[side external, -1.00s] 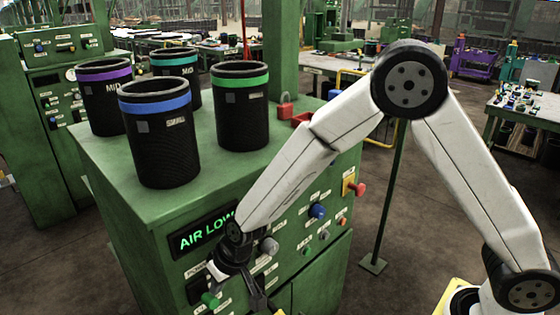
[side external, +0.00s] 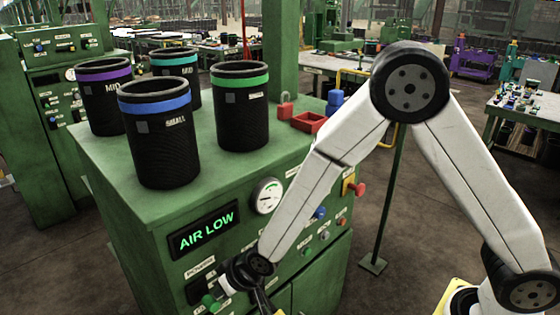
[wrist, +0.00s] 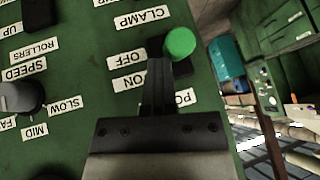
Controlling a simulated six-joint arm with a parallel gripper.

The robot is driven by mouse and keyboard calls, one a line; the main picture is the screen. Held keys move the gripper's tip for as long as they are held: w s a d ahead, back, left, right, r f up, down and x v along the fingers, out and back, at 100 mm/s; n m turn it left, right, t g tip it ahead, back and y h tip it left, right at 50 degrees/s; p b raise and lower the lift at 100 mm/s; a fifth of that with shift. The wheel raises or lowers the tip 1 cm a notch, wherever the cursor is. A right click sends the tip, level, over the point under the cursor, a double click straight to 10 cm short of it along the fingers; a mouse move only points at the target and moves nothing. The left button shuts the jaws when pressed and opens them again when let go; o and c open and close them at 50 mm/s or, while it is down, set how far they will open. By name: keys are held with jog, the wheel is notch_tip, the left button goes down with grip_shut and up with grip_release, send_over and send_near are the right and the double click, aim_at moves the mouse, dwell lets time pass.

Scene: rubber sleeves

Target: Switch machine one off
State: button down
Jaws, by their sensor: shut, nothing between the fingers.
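The green machine (side external: 110,215) has a lit display (side external: 205,229) reading "AIR LOW". Its front panel carries a power label (side external: 200,268) at the lower left, with a dark switch (side external: 196,290) beneath it. In the wrist view the ON label (wrist: 134,81) and OFF label (wrist: 130,60) lie left of my fingertips. The power label (wrist: 182,97) shows partly, right of the fingers. My gripper (wrist: 159,66) is shut and empty, close to the panel beside a green knob (wrist: 181,42). The fingers hide the area between the labels, and I cannot tell whether they touch the switch.
Several black sleeves with coloured bands, one blue-banded (side external: 160,145), stand on the machine top. A gauge (side external: 267,196) and red tray (side external: 308,122) sit to the right. A speed knob (wrist: 22,97) and clamp label (wrist: 142,18) are near the gripper.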

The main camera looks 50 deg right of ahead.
jog(key=shift+s+a+f, duration=0.15)
jog(key=shift+s+a, duration=0.15)
jog(key=shift+a, duration=0.05)
jog(key=shift+s+f, duration=0.25)
jog(key=shift+f, duration=0.2)
jog(key=shift+d+r, duration=0.1)
jog(key=shift+r, duration=0.05)
jog(key=shift+r, duration=0.65)
jog(key=shift+d, duration=0.1)
